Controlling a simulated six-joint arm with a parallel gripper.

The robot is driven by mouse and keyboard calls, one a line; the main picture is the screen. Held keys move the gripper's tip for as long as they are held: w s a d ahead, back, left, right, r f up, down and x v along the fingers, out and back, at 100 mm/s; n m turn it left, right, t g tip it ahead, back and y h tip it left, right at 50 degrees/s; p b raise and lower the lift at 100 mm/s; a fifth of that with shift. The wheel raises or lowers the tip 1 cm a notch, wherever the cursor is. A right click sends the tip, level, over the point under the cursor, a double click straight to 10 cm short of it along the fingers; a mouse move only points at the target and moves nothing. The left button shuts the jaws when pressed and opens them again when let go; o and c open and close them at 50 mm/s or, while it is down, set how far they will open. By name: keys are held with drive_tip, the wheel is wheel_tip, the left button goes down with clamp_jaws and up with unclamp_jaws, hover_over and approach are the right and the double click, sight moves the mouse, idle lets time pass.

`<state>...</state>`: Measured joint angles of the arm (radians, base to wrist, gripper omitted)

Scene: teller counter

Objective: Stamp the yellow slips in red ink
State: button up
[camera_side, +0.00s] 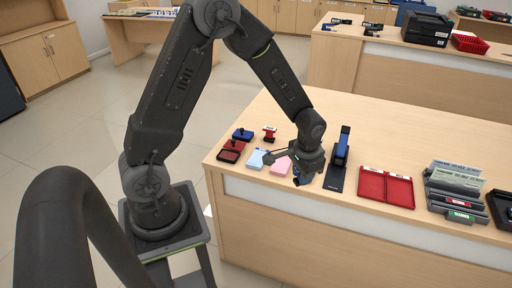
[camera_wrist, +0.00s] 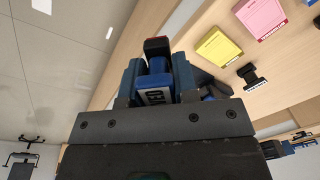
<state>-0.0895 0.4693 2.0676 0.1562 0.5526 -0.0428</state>
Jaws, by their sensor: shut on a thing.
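My gripper (camera_wrist: 160,80) is shut on a blue stamp (camera_wrist: 158,66) with a white label on its side. The stamp's far end looks dark red. In the side view my gripper (camera_side: 304,172) is low over the front of the counter, to the right of the pink slips (camera_side: 281,166). The yellow slips (camera_wrist: 218,48) lie flat in the wrist view, to the right of the held stamp and apart from it. In the side view my gripper seems to hide them. A red ink pad (camera_side: 231,152) lies at the counter's left end, with a blue pad (camera_side: 243,134) behind it.
Light-blue slips (camera_side: 256,158) lie left of the pink ones. A red stamp (camera_side: 269,133) stands behind. A blue-and-black upright device (camera_side: 341,152) stands right of my gripper, then an open red tray (camera_side: 385,172) and a slip rack (camera_side: 455,180).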

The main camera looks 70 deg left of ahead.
drive_tip(key=w+a+f, duration=0.3)
drive_tip(key=w+a, duration=0.8)
drive_tip(key=a, duration=0.1)
drive_tip(key=shift+w+a+f, duration=0.1)
drive_tip(key=shift+a+f, duration=0.05)
drive_tip(key=shift+f, duration=2.55)
drive_tip(key=shift+f, duration=0.6)
drive_tip(key=shift+r, duration=3.05)
drive_tip(key=shift+a, duration=0.1)
